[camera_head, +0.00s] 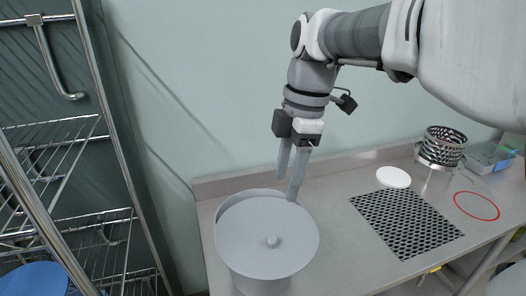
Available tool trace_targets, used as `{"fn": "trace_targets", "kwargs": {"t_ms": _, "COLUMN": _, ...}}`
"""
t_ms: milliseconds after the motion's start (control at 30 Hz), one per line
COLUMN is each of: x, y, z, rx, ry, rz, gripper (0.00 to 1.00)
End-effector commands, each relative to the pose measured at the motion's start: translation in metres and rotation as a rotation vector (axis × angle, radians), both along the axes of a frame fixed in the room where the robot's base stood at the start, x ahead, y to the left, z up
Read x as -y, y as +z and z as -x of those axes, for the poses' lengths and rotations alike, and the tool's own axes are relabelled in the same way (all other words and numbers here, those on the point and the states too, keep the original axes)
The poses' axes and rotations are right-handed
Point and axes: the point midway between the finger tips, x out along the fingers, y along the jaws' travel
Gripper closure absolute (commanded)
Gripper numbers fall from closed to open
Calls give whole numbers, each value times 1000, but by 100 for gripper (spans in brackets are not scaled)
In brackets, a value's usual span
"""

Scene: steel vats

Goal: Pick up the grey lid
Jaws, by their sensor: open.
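The grey lid (251,250) is round with a small knob (272,241) at its centre. It lies on a grey vat (262,284) at the left end of the counter, and a curved part of the vat's rim shows behind it. My gripper (287,187) is open and empty, with its fingers pointing down. Its fingertips are above or just behind the lid's far edge in the picture; whether they touch anything I cannot tell.
A steel counter (335,240) runs to the right. On it are a black perforated mat (405,222), a white disc (393,177), a perforated steel basket (442,147), a red ring (476,206) and a clear container (488,156). A wire rack (118,230) stands at left.

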Motion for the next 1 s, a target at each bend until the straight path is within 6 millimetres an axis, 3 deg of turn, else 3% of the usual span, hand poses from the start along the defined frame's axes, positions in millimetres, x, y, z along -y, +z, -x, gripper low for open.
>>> {"fn": "trace_targets", "kwargs": {"t_ms": 100, "x": -3, "y": -28, "z": 2, "rx": -6, "ry": -2, "rz": 0, "gripper": 36}}
{"fn": "trace_targets", "kwargs": {"t_ms": 400, "x": -12, "y": -86, "z": 3, "rx": -6, "ry": -3, "rz": 0, "gripper": 36}}
{"fn": "trace_targets", "kwargs": {"t_ms": 667, "x": -15, "y": -105, "z": 3, "rx": -3, "ry": -4, "rz": 1, "gripper": 36}}
{"fn": "trace_targets", "kwargs": {"t_ms": 1000, "x": -21, "y": -149, "z": 0, "rx": -4, "ry": -4, "rz": 0, "gripper": 36}}
